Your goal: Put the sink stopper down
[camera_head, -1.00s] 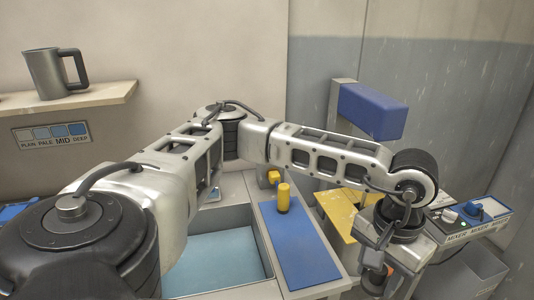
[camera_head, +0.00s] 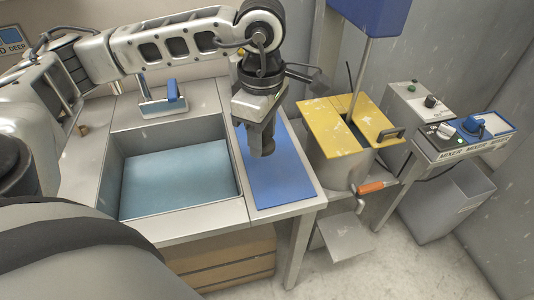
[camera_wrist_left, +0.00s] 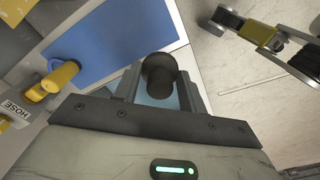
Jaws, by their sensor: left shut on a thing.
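My left gripper (camera_head: 264,122) points down over the blue mat (camera_head: 280,185) to the right of the sink. It is shut on the sink stopper, a dark, round-topped piece (camera_wrist_left: 158,72) that shows between the jaws in the left wrist view. In the head view only a dark lower end shows under the gripper. I cannot tell whether it touches the mat. The mat also shows at the upper left of the left wrist view (camera_wrist_left: 110,40). The sink (camera_head: 180,178) has a light blue floor.
A yellow-lidded bucket (camera_head: 322,128) with an orange-handled lever (camera_head: 372,187) stands right of the mat. A mixer control box (camera_head: 470,135) and grey bin (camera_head: 448,195) are farther right. A yellow handle (camera_wrist_left: 62,75) stands by the HOSE label. The mat's front part is clear.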

